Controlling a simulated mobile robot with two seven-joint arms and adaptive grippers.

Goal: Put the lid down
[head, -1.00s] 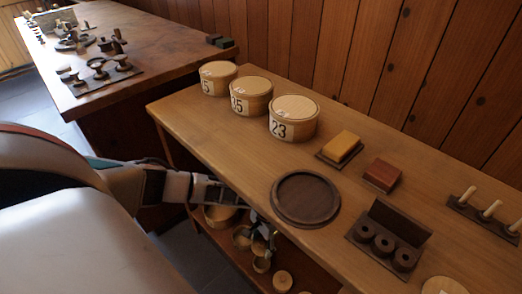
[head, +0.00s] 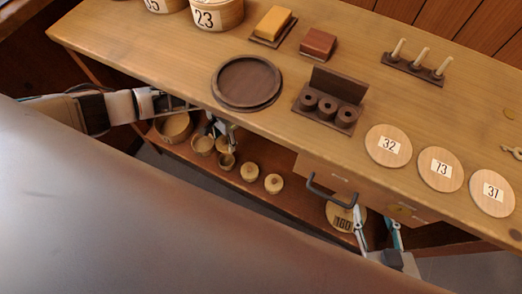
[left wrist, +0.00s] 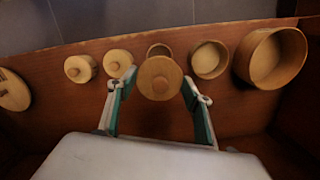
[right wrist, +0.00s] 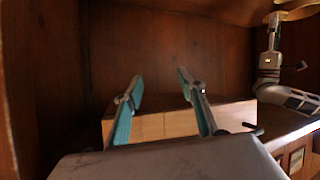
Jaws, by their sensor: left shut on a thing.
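My left gripper (left wrist: 155,97) is shut on a small round wooden lid with a knob (left wrist: 160,80), seen between its fingers in the left wrist view. In the head view this gripper (head: 222,130) reaches in under the table's front edge, over the lower shelf. A small open pot (left wrist: 158,50) is partly hidden behind the held lid. Whether the lid touches the pot or the shelf I cannot tell.
A mid-size pot (left wrist: 209,60) and a large pot (left wrist: 270,58) stand on the lower shelf (left wrist: 60,115). A disc marked 160 (head: 345,218) lies there too. A drawer with a dark handle (head: 332,190) is above. The table holds a dark round tray (head: 247,82) and numbered discs (head: 388,146).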

